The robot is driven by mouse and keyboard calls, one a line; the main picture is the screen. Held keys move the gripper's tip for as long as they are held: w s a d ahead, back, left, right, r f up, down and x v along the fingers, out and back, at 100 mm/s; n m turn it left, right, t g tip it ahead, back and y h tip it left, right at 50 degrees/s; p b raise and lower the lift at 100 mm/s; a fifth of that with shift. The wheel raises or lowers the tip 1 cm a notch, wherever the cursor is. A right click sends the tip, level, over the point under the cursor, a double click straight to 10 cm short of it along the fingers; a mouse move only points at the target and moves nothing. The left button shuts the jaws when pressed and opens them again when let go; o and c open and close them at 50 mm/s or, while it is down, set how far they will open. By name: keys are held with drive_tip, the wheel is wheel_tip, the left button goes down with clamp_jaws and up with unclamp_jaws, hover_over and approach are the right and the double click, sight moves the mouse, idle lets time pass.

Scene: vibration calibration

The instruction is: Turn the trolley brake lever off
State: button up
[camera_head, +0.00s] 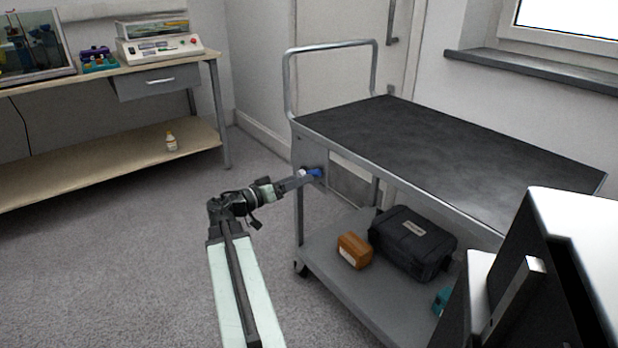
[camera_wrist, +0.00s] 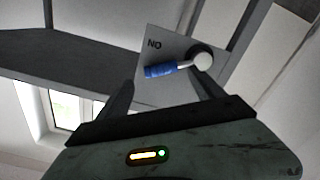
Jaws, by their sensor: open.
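The trolley (camera_head: 335,135) stands right of centre in the head view, with a dark top and a lower shelf. On its near left end is the brake lever, whose blue grip (camera_head: 315,172) shows just beyond my gripper (camera_head: 298,182). In the wrist view the lever's blue grip (camera_wrist: 160,71) and pale arm run to a round pivot (camera_wrist: 203,59) on a grey plate (camera_wrist: 165,45) with lettering like "NO", seemingly upside down. My open gripper (camera_wrist: 168,84) has its fingers on either side below the grip. I cannot tell whether they touch it.
The lower shelf (camera_head: 330,270) holds an orange box (camera_head: 354,250), a black case (camera_head: 411,243) and a teal item (camera_head: 441,301). A workbench (camera_head: 110,85) with equipment stands at the left. The carpet (camera_head: 120,260) between bench and trolley is clear.

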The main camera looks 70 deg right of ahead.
drive_tip(key=x, duration=0.4)
drive_tip(key=shift+s+d, duration=0.2)
drive_tip(key=shift+d, duration=0.15)
